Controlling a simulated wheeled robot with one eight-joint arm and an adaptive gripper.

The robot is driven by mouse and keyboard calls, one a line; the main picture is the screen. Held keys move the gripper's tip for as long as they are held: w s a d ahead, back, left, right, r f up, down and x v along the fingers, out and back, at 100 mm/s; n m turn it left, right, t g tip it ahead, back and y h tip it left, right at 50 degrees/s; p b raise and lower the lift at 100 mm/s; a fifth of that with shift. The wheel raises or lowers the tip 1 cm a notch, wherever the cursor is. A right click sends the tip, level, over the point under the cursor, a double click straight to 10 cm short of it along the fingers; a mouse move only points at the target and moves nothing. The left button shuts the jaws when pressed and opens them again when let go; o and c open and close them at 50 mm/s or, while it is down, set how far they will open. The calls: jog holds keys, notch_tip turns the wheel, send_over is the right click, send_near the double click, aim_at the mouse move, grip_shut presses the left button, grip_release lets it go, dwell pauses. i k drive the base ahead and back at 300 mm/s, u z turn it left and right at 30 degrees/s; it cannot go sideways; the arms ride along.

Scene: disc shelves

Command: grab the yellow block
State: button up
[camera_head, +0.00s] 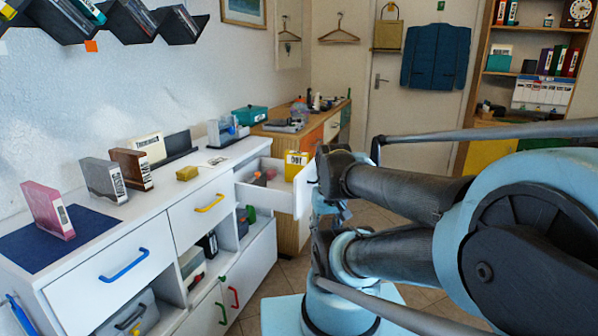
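A small yellow block (187,173) lies on the white cabinet top, behind the blue mat and apart from my arm. A larger yellow box (295,165) with dark lettering stands in the pulled-out white drawer (262,196). My arm comes in from the right, in front of the cabinet. My gripper (325,205) seems to be the dark end beside the drawer's front panel. Its fingers are not clear, and I cannot tell whether it touches the drawer. The small yellow block is in full view.
On the cabinet top, a pink box (47,210), a grey box (103,180) and a brown box (132,169) stand on or near the blue mat (60,238). The open drawer sticks out toward my arm. A wooden desk (300,130) stands behind.

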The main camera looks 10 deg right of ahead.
aim_at(294, 162)
jog(key=k, duration=1.2)
jog(key=z, duration=0.35)
jog(key=i, duration=1.6)
jog(key=u, duration=0.55)
